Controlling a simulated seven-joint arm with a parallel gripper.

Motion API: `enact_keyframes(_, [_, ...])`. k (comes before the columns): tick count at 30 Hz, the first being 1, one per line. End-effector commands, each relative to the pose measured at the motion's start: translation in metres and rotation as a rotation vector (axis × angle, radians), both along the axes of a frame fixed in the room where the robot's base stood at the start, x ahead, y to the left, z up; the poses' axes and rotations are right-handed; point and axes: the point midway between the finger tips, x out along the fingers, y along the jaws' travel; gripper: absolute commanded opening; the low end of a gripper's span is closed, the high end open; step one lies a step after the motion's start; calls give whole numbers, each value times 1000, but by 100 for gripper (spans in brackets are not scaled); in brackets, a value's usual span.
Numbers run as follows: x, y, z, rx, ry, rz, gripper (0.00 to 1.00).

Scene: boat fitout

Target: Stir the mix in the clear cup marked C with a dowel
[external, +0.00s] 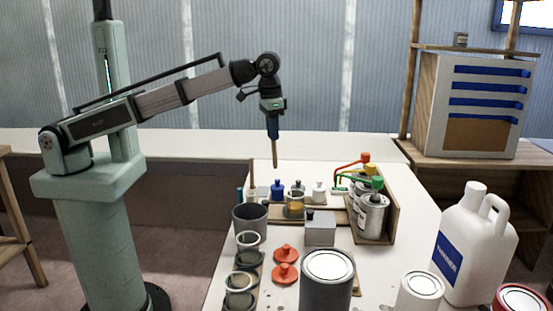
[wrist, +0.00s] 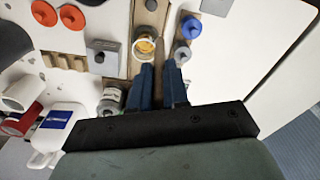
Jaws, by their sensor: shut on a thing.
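My gripper (external: 273,134) is shut on a thin wooden dowel (external: 275,155), which hangs straight down in the air. In the wrist view my gripper's blue fingers (wrist: 160,70) are close together; the dowel is hard to make out there. A clear cup with amber mix (external: 295,203) stands on the wooden strip, below and a little right of the dowel tip in the external view. In the wrist view the cup (wrist: 146,44) is just beyond the fingertips. The dowel is clear of the cup. I cannot read a letter on the cup.
Close around the cup are a grey box (external: 320,230), a dark grey pot (external: 249,219) and a blue-topped bottle (external: 277,190). Red lids (external: 286,254), clear cups (external: 240,287) and a large grey can (external: 327,288) stand nearer. A tap rack (external: 388,222) is at right.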

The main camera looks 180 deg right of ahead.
Motion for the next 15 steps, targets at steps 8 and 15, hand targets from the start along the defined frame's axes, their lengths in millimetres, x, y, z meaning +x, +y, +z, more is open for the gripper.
enact_keyframes(8, [26,53,-20,39,21,-3,0])
enact_keyframes(15, [30,58,-28,47,25,-2,0])
